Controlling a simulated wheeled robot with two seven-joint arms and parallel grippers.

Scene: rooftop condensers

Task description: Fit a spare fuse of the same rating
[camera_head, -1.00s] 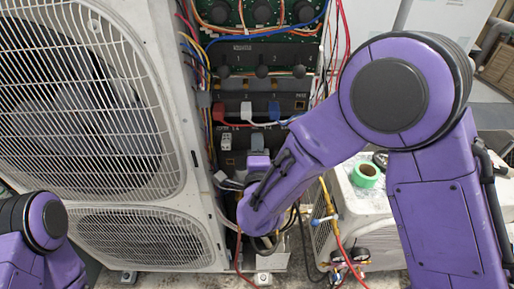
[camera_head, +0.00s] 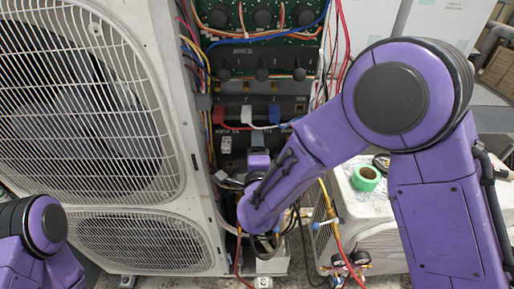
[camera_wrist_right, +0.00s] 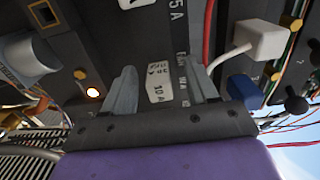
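My right gripper (camera_head: 258,143) reaches the dark control panel (camera_head: 262,88) of the open condenser, below the row of plugs. In the right wrist view its two grey fingers (camera_wrist_right: 162,68) stand apart. A small white piece marked 10 A (camera_wrist_right: 158,82) shows between them on the dark panel face; I cannot tell whether it is a fuse or a label, and I see no finger touching it. More rating lettering lies above it. No loose spare fuse can be made out. My left arm shows only at the lower left; its gripper is out of view.
Red (camera_head: 218,115), white (camera_head: 246,115) and blue (camera_head: 274,114) plugs with wires sit above the gripper. Green tape (camera_head: 366,178) lies on a white unit at right, with gauges and hoses below. The condenser grille (camera_head: 85,95) stands close at left.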

